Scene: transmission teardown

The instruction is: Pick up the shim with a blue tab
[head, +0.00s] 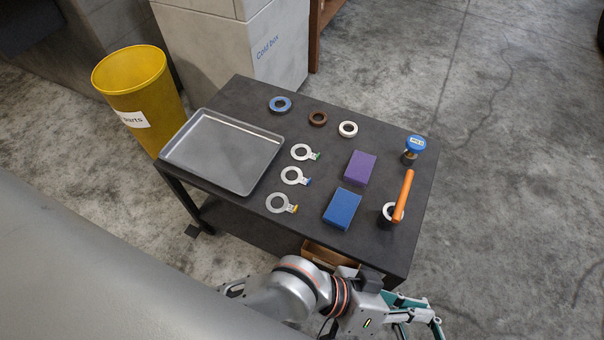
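The shim with a blue tab (301,179) is a flat silver ring lying on the dark table, its tab pointing right. It is the middle one of three similar shims. The shim with a green tab (312,155) lies behind it and the shim with a yellow tab (289,207) in front of it. My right gripper is not in view.
On the table (255,218) are a metal tray (222,152), blue (342,208) and purple (360,168) blocks, several small rings at the back, a blue-capped item (416,143) and an orange-handled tool (404,195). A yellow bin (133,80) stands left.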

